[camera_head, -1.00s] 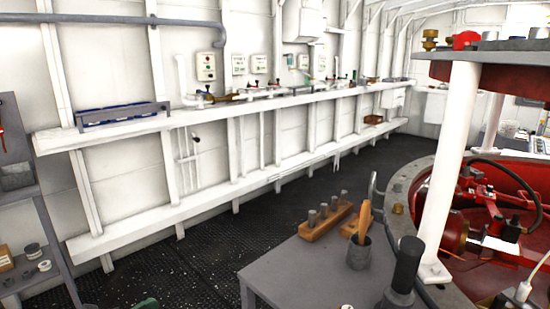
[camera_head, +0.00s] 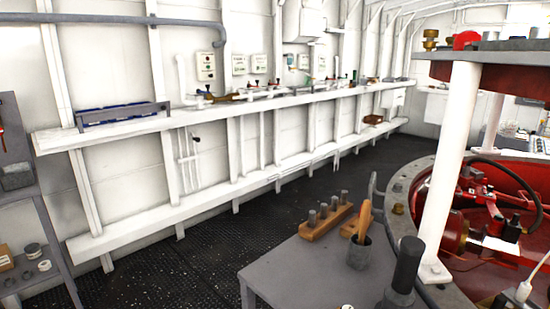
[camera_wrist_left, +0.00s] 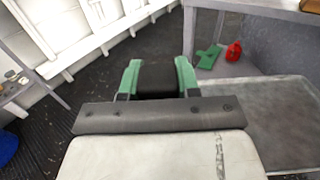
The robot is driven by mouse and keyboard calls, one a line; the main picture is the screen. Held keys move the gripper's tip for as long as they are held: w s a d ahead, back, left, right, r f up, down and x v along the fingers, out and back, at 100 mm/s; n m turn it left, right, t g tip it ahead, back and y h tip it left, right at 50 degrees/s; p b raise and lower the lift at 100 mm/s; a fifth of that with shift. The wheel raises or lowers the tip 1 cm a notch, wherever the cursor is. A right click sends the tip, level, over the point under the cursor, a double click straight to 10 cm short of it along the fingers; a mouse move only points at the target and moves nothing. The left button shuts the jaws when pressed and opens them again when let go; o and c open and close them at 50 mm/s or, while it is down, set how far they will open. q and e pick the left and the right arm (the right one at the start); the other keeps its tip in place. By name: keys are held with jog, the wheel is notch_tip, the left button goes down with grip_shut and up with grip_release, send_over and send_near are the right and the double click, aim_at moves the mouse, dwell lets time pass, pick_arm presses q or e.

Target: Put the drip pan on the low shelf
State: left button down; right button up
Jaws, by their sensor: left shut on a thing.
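In the left wrist view, my left gripper (camera_wrist_left: 157,86) has two green fingers, closed on the sides of a small dark block-like thing, which I take to be the drip pan (camera_wrist_left: 157,78). Only its near end shows; the rest of its shape is hidden. It is held above the dark floor. The low shelf (camera_head: 150,228) is, as far as I can tell, the long white lower ledge along the wall in the head view. Its near part is bare. Neither gripper shows in the head view now, and my right gripper is in no view.
A grey table (camera_head: 310,268) with a wooden peg block (camera_head: 326,223) and a grey cup (camera_head: 359,252) stands in front. A red item (camera_wrist_left: 233,51) and a green item (camera_wrist_left: 208,57) lie low near it. Dark floor (camera_head: 200,262) is open before the ledge.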

pick_arm(q)
notch_tip(320, 180, up, 9)
jog(key=d+n+y+p, duration=0.2)
jog(key=y+p, duration=0.1)
jog(key=p, duration=0.5)
jog(key=shift+w+d+r+p, duration=0.2)
jog(key=shift+d+p, duration=0.1)
jog(key=shift+d, duration=0.05)
